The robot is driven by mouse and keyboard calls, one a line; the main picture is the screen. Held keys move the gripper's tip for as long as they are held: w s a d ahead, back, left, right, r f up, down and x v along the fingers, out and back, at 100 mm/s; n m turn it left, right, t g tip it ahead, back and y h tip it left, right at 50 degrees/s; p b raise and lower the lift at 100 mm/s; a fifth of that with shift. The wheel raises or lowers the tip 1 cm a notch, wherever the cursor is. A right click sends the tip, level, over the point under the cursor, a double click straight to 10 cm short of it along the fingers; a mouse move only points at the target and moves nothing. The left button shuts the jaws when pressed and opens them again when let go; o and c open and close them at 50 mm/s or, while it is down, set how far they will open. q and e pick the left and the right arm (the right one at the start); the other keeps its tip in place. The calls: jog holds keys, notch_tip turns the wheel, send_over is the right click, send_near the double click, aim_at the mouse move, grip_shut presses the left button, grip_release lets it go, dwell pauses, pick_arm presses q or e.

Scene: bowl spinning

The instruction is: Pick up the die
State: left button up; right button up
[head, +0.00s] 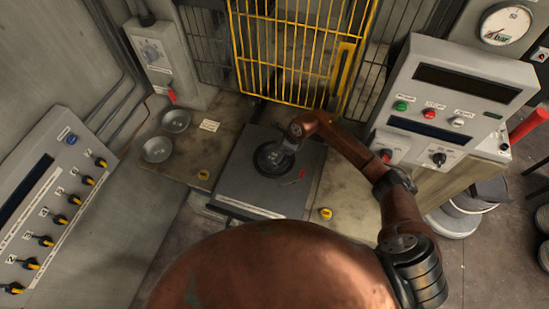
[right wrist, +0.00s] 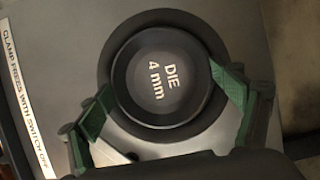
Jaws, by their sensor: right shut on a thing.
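The die (right wrist: 172,105) is a dark round disc marked "DIE 4 mm" in the right wrist view. It sits over a wider dark round seat (right wrist: 210,38) on the grey press plate; I cannot tell whether it is lifted from it. In the head view the die (head: 268,160) is partly covered by my right gripper (head: 281,153). The right gripper's green fingers (right wrist: 162,82) are shut on the die, one on each side of its rim. My left gripper is not in view.
The grey press plate (head: 236,178) stands before a yellow cage gate (head: 290,50). Two metal bowls (head: 158,149) are on the left worktop. Control panels (head: 450,95) flank the press. A yellow-topped knob (head: 325,213) is at right.

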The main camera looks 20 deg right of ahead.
jog(key=c, duration=0.6)
jog(key=shift+c, duration=0.2)
jog(key=shift+r, duration=0.2)
